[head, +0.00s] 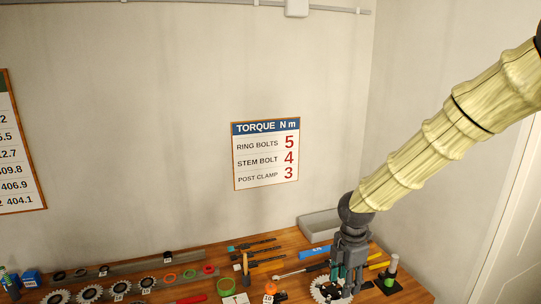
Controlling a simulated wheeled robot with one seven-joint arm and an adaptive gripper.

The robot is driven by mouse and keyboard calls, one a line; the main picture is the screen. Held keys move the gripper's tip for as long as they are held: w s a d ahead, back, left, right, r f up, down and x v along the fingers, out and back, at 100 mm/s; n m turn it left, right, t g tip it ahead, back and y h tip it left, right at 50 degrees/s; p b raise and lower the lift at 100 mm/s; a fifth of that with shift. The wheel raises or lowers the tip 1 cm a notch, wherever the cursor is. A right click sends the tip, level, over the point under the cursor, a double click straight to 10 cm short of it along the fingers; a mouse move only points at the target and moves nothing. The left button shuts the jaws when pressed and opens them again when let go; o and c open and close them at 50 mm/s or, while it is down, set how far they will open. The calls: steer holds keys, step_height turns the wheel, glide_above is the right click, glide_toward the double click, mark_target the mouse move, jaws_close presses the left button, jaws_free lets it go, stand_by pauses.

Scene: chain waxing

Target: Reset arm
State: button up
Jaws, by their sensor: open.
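My arm (440,125), in a pale ribbed sleeve, reaches in from the upper right of the head view. My gripper (345,290) points down over the right part of the wooden workbench. It is open. A toothed chainring (318,290) lies at or just behind the fingers. The gripper covers part of it, and I cannot tell whether they touch. A teal piece shows between or behind the fingers, partly hidden.
A grey tray (320,223) sits at the back. Several tools, rings and sprockets (90,293) spread leftward. A torque sign (266,154) hangs on the wall. The air above the bench's left side is clear.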

steer(key=s+a+f+m+g+y+b, duration=0.15)
steer(key=s+f+m+b, duration=0.45)
steer(key=f, duration=0.9)
steer(key=s+a+f+m+t+y+b, duration=0.15)
steer(key=s+f+m, duration=0.45)
steer(key=f, duration=1)
steer(key=s+d+f+m+h+b, duration=0.1)
steer(key=s+d+f+m+b, duration=0.2)
steer(key=s+f, duration=0.6)
steer(key=s+d+f+m+h+b, duration=0.2)
steer(key=s+d+f+m+b, duration=0.1)
steer(key=s+f+m, duration=0.4)
steer(key=s+f+b, duration=0.1)
steer(key=s+f, duration=0.2)
steer(key=s, duration=0.4)
steer(key=shift+s+b, duration=0.35)
steer(key=shift+f, duration=0.15)
steer(key=shift+c, duration=0.9)
steer(key=shift+a, duration=0.15)
